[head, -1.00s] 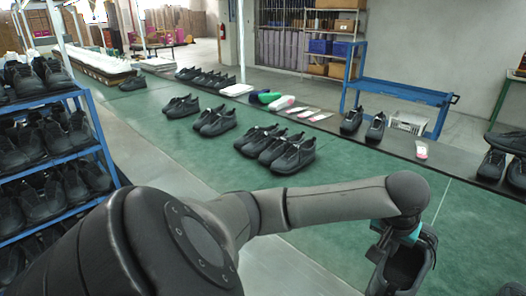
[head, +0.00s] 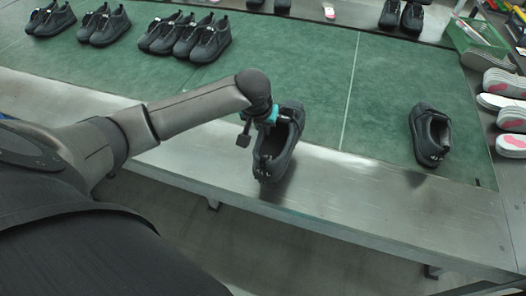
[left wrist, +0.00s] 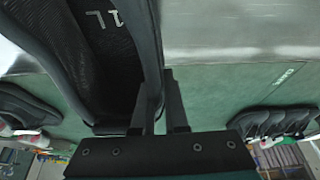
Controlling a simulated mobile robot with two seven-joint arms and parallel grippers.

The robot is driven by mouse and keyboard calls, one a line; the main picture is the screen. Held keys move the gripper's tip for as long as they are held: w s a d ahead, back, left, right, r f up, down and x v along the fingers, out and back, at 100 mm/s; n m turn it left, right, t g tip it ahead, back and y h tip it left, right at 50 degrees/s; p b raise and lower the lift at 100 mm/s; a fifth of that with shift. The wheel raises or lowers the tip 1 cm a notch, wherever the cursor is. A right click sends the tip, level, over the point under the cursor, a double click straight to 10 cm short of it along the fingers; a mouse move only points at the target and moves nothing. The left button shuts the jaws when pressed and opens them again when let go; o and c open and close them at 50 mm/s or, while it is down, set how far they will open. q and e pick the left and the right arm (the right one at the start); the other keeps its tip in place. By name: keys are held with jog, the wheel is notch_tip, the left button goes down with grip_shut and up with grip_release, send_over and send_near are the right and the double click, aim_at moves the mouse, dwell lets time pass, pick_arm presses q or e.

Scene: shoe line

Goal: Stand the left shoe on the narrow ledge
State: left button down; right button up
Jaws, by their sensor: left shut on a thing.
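The black left shoe (head: 278,150) is in my left gripper (head: 271,118), over the boundary between the green mat and the bare metal ledge (head: 370,190). I cannot tell whether its sole touches the ledge. In the left wrist view the shoe's open collar and dark insole (left wrist: 112,45), marked "1L", fill the upper left. The fingers (left wrist: 165,105) are shut on the shoe's rim there. A single black shoe (head: 430,135) stands on the mat to the right. My right gripper is not in view.
Several pairs of black shoes (head: 185,37) stand along the back of the green mat (head: 330,75). A green crate (head: 478,38) and pale soles (head: 503,83) lie at the right. The ledge to the right of the held shoe is clear.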

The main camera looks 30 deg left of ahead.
pick_arm(q)
notch_tip(320, 180, down, 9)
jog(key=shift+f+b, duration=0.1)
jog(key=shift+b, duration=1.05)
jog(key=c, duration=1.4)
grip_release()
jog(key=shift+f, duration=0.1)
jog(key=o, duration=0.5)
jog(key=shift+c, duration=0.2)
